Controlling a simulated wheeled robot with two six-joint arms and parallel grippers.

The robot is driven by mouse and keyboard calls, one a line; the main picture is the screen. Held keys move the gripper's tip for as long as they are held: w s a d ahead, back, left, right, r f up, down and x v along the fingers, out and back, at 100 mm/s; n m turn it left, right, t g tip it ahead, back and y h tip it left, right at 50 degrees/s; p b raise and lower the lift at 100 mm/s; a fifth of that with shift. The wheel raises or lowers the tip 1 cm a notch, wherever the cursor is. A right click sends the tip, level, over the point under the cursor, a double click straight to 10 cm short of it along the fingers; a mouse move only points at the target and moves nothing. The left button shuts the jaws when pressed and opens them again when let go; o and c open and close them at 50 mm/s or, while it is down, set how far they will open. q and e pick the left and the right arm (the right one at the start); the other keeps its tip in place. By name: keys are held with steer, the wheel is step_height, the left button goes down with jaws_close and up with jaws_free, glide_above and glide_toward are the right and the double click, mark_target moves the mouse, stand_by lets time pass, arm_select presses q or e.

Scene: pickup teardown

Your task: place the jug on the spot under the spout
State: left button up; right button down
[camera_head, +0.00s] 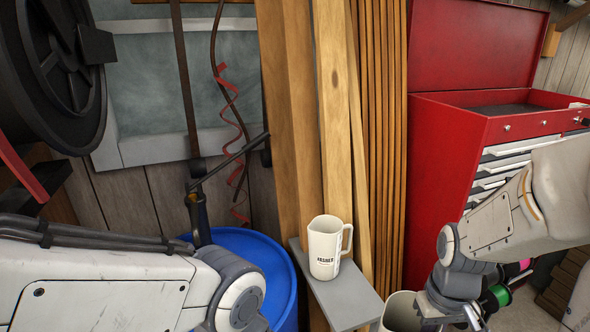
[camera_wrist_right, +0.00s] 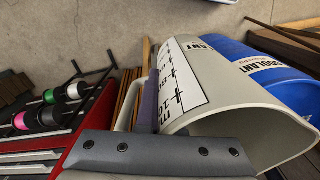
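A cream jug (camera_head: 401,312) shows partly at the bottom of the head view, its open mouth upward. In the right wrist view a large pale jug (camera_wrist_right: 196,86) with a printed scale and a handle on its left side fills the middle, close to the gripper. My right gripper (camera_head: 446,316) is beside the jug's rim in the head view. Another cream jug (camera_head: 324,250), with a dark label and handle, stands upright on a grey shelf (camera_head: 345,298). My left gripper is out of view. I cannot make out the spout.
A blue drum (camera_head: 283,262) stands left of the shelf, with a pump (camera_head: 198,208) above it; a blue labelled drum shows in the right wrist view (camera_wrist_right: 240,68). Wooden boards (camera_head: 335,120) lean behind. A red tool chest (camera_head: 440,145) with coloured spools stands at the right.

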steer(key=w+a+f, duration=0.2)
steer(key=w+f, duration=0.2)
steer(key=f, duration=0.3)
steer(key=w+a+f, duration=0.3)
steer(key=w+f, duration=0.1)
steer(key=f, duration=0.4)
steer(key=shift+w+f, duration=0.2)
steer(key=shift+w, duration=0.1)
steer(key=shift+a, duration=0.1)
